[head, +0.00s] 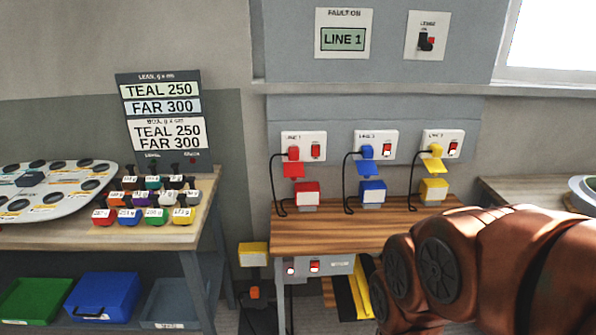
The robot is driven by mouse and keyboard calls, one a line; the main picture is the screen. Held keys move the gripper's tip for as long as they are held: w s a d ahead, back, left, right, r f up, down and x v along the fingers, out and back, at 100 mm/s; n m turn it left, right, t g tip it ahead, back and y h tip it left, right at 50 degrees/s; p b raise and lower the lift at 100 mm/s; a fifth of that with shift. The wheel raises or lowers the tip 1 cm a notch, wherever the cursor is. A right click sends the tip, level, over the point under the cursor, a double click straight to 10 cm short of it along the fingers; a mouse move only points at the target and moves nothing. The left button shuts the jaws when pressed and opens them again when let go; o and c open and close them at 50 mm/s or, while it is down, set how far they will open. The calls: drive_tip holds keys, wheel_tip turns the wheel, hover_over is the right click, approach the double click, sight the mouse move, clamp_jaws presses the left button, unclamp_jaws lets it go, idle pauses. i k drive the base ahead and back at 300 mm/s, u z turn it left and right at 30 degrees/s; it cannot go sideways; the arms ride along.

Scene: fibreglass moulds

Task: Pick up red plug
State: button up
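The red plug (293,153) sits in the left one of three white wall sockets, above the wooden bench. A red tag-like piece hangs just under it, and a black cord runs from it down the left side. A red block with a white label (306,192) is below, near the back of the bench. A blue plug (367,152) and a yellow plug (436,150) sit in the other two sockets. My arm fills the lower right, in front of the bench's right part. My gripper is not in view.
The wooden bench top (330,232) is clear in front of the sockets. A left table (130,235) holds a round-holed tray (45,205) and several coloured labelled weights. Bins stand below it. A yellow-topped box (253,254) is between the tables. A sign above reads LINE 1 (343,39).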

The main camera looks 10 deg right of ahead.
sight(293, 153)
drive_tip(key=u, duration=1.4)
drive_tip(key=i, duration=1.45)
drive_tip(key=z, duration=0.7)
drive_tip(key=i, duration=0.45)
drive_tip(key=z, duration=0.35)
